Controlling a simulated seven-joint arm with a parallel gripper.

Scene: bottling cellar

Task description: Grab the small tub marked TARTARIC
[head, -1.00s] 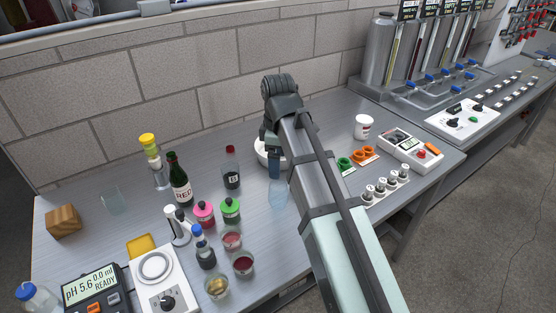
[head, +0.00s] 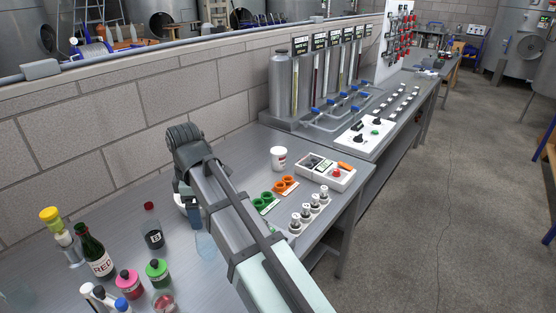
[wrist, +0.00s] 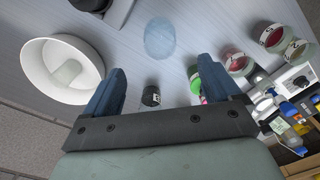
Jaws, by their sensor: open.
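A small white tub (head: 278,158) with a white lid stands upright on the bench in the head view, near the wall and beyond my arm. Its dark red label lettering is too small to read. I cannot make it out in the wrist view. My gripper (wrist: 160,85) is open and empty, its two blue fingers apart. In the head view my gripper (head: 192,213) points down near a white bowl, to the left of the tub and well apart from it. My forearm hides part of the gripper there.
The white bowl (wrist: 32,72) holds a pestle beside my gripper. A clear beaker (wrist: 160,38) and a dark bottle (wrist: 151,96) stand close by.

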